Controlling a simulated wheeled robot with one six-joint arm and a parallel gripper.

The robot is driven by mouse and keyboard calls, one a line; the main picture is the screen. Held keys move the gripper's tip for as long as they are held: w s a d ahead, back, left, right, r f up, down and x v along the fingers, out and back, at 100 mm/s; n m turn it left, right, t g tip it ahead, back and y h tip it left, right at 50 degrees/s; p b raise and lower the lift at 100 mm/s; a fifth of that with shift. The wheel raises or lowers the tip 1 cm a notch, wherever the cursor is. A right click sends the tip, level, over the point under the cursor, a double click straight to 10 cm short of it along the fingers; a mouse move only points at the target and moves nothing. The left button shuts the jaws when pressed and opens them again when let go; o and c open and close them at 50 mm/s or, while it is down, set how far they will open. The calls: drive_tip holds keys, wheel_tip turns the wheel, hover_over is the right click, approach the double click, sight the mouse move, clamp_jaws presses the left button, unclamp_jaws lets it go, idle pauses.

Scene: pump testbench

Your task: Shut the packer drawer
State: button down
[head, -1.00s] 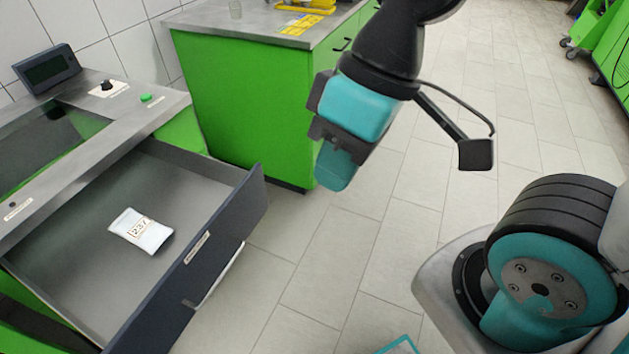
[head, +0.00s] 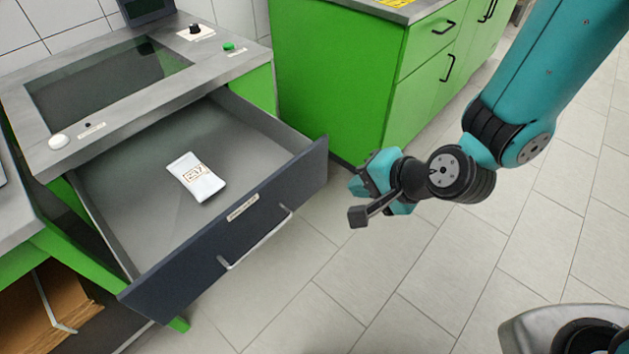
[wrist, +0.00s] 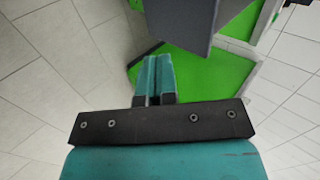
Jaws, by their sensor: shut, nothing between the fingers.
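The packer drawer (head: 222,240) is pulled well out of the green packer under a grey metal top (head: 130,85). It has a dark front with a label and a light bar handle (head: 256,238). A white packet (head: 196,177) printed with dark characters lies inside it. My gripper (head: 364,182) is to the right of the drawer's right front corner, apart from it in the head view. In the wrist view the gripper's teal fingers (wrist: 158,76) are together and empty. A dark grey panel (wrist: 182,25), seemingly the drawer front, shows beyond the fingertips.
A green cabinet (head: 335,85) with black handles stands behind the gripper. The packer top carries a screen (head: 145,8), a black knob (head: 195,28), a green button (head: 229,46) and a white button (head: 59,142). Tiled floor (head: 330,270) is clear before the drawer.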

sight(306, 179)
drive_tip(key=shift+m+t, duration=0.3)
drive_tip(key=shift+m, duration=0.1)
drive_tip(key=x, duration=0.6)
drive_tip(key=b+x, duration=0.1)
drive_tip(key=x, duration=0.5)
drive_tip(key=shift+w+a+r, duration=0.1)
drive_tip(key=shift+w+a, duration=0.2)
drive_tip(key=shift+w, duration=0.05)
drive_tip(key=shift+w+a, duration=0.55)
drive_tip(key=shift+w, duration=0.05)
